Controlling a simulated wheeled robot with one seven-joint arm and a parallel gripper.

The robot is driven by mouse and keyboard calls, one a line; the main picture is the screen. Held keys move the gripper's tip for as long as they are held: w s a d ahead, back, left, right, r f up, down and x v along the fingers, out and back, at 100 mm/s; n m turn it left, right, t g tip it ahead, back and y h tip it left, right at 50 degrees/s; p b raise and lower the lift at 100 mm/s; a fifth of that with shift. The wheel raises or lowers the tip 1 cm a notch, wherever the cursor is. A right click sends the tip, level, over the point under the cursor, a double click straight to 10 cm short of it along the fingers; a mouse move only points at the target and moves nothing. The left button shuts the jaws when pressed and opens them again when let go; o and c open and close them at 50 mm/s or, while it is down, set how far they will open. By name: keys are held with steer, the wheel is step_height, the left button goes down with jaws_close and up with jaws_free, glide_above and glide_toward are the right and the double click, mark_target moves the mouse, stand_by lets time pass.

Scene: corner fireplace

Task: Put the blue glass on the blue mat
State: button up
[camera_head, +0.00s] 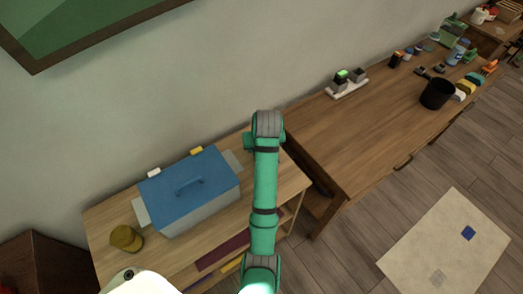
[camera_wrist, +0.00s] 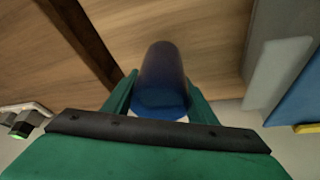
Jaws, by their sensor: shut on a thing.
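The blue glass (camera_wrist: 164,72) is dark blue and sits between the fingers of my gripper (camera_wrist: 161,88) in the wrist view. My gripper is shut on it. It is over the wooden top of the low shelf; I cannot tell whether its base touches the wood. In the head view my arm hides the glass and the gripper. No other blue mat is clear.
A blue-lidded box (camera_head: 215,176) and an olive-yellow jar (camera_head: 127,238) stand on the low shelf (camera_head: 97,222). The long wooden table (camera_head: 345,150) at right holds a white tray (camera_head: 348,88), a black pot (camera_head: 437,93) and several small items. Its near part is clear.

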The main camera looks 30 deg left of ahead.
steer(key=shift+s+a+f, duration=0.15)
steer(key=shift+f, duration=0.45)
steer(key=shift+s+a+f, duration=0.1)
steer(key=shift+a+f, duration=0.05)
steer(key=shift+f, duration=0.4)
steer(key=shift+s+a, duration=0.1)
steer(key=shift+f, duration=0.1)
steer(key=o, duration=1.2)
steer(key=shift+f, duration=0.1)
steer(key=shift+c, duration=0.2)
